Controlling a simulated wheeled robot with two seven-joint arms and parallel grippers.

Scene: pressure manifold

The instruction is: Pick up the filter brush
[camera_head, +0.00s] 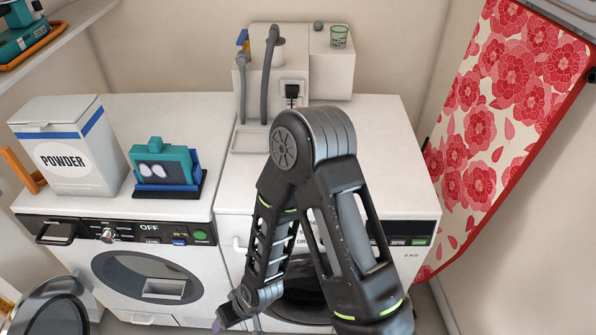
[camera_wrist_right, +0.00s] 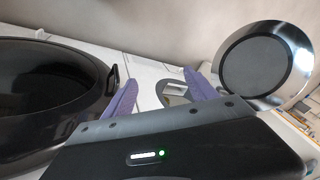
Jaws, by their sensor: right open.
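I cannot make out the filter brush for certain in either view. A small blue and orange item (camera_head: 242,38) stands by the grey hoses at the back, too small to identify. My right arm reaches down across the front of the machines in the head view. My left gripper is not in view.
The washer (camera_head: 110,262) has its round door (camera_head: 50,310) swung open; the door also shows in the right wrist view (camera_wrist_right: 262,68). A powder box (camera_head: 72,165) and a teal device (camera_head: 163,163) stand on top. A floral board (camera_head: 505,100) leans at right.

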